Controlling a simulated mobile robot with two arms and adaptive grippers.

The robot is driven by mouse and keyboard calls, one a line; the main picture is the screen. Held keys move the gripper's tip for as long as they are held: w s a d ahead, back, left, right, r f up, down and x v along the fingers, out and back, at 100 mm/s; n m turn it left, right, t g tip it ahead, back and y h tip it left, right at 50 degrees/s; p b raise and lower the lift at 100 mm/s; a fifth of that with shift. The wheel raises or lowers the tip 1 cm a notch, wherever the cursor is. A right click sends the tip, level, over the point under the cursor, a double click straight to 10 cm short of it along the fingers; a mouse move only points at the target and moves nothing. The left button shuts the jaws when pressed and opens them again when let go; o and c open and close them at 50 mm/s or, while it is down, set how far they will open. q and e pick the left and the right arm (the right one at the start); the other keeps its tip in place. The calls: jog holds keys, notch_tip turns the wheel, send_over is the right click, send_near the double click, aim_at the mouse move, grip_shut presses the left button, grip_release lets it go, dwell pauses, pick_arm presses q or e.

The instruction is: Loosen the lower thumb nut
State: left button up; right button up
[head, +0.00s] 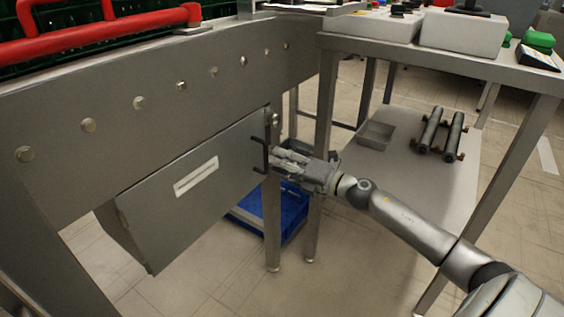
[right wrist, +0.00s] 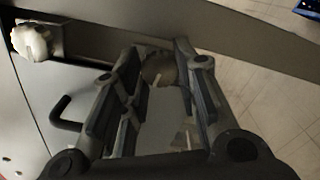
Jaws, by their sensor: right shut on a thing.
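The grey panel (head: 195,195) with a white label hangs under the conveyor side, with a black handle (head: 259,155) at its right edge. The upper thumb nut (head: 275,119) shows above my right gripper (head: 279,161); a pale thumb nut also shows at the left in the right wrist view (right wrist: 32,42). The lower thumb nut (right wrist: 160,69) sits between the fingertips of my right gripper, which is shut on it. In the head view the gripper hides this nut. My left gripper is not in view.
The black handle (right wrist: 68,114) is close beside the right gripper's fingers. A steel leg (head: 272,225) stands just below it, and a blue crate (head: 292,212) lies on the floor behind. A table with a lower shelf (head: 400,185) stands to the right.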

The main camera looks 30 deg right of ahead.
jog(key=shift+a+f+n, duration=0.1)
jog(key=shift+f+n, duration=0.05)
jog(key=shift+n, duration=0.45)
jog(key=shift+c, duration=0.2)
jog(key=o, duration=1)
jog(key=shift+o, duration=0.3)
jog(key=shift+s, duration=0.1)
jog(key=v, duration=1.2)
